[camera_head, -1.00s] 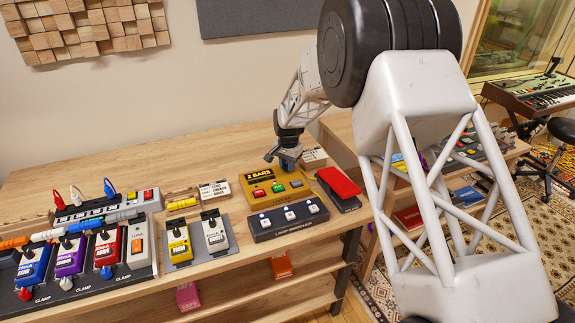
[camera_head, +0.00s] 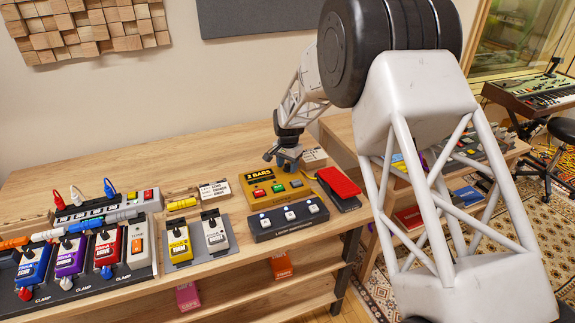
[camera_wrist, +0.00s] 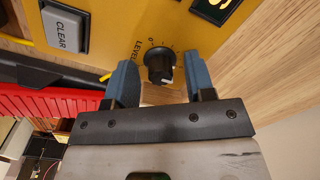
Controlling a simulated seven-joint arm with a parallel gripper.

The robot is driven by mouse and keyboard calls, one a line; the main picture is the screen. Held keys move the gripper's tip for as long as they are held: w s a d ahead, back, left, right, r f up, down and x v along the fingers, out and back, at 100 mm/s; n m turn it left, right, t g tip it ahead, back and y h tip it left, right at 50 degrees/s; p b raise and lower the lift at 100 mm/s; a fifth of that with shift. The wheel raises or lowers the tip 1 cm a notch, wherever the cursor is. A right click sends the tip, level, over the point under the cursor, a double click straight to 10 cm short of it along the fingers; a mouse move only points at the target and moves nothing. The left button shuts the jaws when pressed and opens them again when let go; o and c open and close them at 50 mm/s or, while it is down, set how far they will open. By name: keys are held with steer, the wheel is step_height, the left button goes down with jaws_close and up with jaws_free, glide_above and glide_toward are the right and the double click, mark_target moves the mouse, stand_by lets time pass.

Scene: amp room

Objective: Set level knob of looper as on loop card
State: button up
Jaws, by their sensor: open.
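The looper (camera_head: 251,188) is a yellow box marked "2 BARS" on the bench in the head view, and its yellow face (camera_wrist: 110,30) fills the top of the wrist view. Its black level knob (camera_wrist: 160,67) has a white pointer at the lower edge in that picture, and a "LEVEL" label and scale marks lie beside it. My gripper (camera_head: 287,166) is over the looper's far right part. In the wrist view my open gripper (camera_wrist: 160,75) has blue-grey fingers on either side of the knob, with a visible gap on each side. I cannot tell which card is the loop card.
A lettered card (camera_head: 215,190) stands left of the looper, and another card (camera_head: 314,154) is behind my gripper. A red pedal (camera_head: 339,182) is close on the right. A grey footswitch strip (camera_head: 288,223) sits in front. Several small pedals stand to the left.

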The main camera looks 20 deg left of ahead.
mark_target(288, 165)
steer(key=shift+r, duration=0.15)
steer(key=shift+d+r, duration=0.1)
steer(key=shift+r, duration=3.65)
